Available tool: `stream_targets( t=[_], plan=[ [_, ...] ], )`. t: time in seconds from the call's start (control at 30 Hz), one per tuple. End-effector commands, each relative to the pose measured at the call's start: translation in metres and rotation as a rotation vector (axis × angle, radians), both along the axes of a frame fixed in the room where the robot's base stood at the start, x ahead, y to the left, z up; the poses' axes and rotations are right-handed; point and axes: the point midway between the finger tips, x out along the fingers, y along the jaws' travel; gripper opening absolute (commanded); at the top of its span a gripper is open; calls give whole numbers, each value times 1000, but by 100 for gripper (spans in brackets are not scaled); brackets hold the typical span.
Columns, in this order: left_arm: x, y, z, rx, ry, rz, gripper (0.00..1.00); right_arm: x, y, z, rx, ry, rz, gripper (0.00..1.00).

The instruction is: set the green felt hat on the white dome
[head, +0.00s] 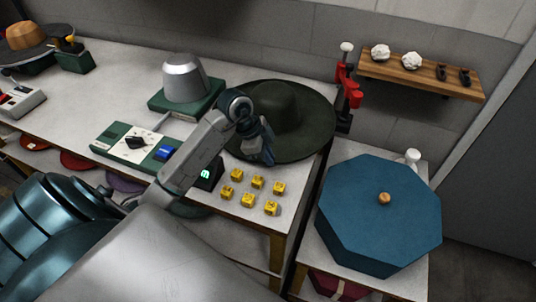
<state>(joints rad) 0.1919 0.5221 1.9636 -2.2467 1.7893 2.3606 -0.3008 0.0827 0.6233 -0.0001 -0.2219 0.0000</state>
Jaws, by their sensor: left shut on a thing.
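The green felt hat (300,130), very dark and wide-brimmed, is at the right end of the white table, crown up. My left gripper (264,152) is at the hat's near left brim and is shut on it; the fingers partly hide the brim there. I cannot tell whether the hat rests on the table or is just above it. The white dome (185,82), pale grey-white with a flat top, stands bare on a green base to the left of the hat. My right gripper is not in view.
A control box (122,150) with a dial and blue button sits before the dome. Several yellow blocks (249,200) lie near the table's front edge. A red clamp-like stand (347,88) is behind right. A blue octagonal box (375,215) fills the right side table.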

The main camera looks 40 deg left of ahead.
Motion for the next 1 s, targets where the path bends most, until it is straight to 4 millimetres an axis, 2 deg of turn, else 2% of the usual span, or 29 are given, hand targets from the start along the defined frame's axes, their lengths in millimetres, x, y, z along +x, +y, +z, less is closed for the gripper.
stream_targets(
  t=[0.03,0.13,0.47,0.53,0.67,1.0],
  plan=[
    [0,0,0,1,-1,-1,14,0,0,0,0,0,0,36],
    [0,0,0,1,-1,-1,34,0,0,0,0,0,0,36],
    [0,0,0,0,1,0,34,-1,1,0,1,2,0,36],
    [-1,3,5,3,-1,0,34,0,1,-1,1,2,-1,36],
    [-5,10,22,6,-3,-1,34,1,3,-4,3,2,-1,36],
    [-18,30,79,5,-3,-1,34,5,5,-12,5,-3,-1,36]
  ],
)
